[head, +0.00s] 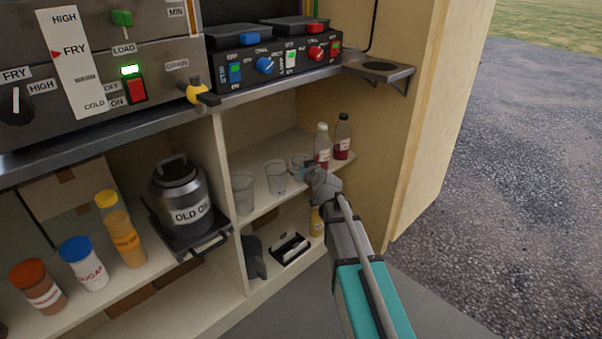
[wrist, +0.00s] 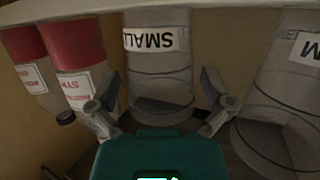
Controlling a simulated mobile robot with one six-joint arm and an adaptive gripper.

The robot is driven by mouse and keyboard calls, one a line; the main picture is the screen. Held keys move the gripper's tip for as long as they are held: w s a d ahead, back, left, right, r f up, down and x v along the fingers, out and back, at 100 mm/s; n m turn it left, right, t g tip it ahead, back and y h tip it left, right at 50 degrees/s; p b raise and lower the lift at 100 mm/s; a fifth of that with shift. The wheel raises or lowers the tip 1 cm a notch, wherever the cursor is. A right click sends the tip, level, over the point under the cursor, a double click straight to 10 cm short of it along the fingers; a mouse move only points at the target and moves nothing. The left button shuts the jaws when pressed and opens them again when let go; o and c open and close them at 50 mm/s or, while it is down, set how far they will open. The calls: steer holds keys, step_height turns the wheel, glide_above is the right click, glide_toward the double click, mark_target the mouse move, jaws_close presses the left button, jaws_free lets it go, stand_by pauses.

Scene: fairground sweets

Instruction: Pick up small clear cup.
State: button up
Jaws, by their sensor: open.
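The small clear cup (wrist: 158,88), with an upside-down "SMALL" label, is in the middle of the wrist view. In the head view it is the rightmost clear cup (head: 298,161) on the upper cubby shelf, partly hidden by my gripper (head: 312,172). In the wrist view my gripper (wrist: 161,106) is open, with one finger on each side of the cup's near end. Gaps show between the fingers and the cup, and nothing is held. I cannot tell how far the fingers reach along it.
A larger cup marked "M" (wrist: 285,90) stands close beside the right finger in the wrist view. Two red syrup bottles (head: 322,145) (head: 342,137) are near the other side. The largest cup (head: 242,194) is farther left. The counter edge (head: 280,86) overhangs the shelf.

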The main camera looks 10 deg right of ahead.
steer(key=shift+w+a+f, duration=0.15)
steer(key=shift+w, duration=0.5)
steer(key=shift+c, duration=0.3)
steer(key=c, duration=0.4)
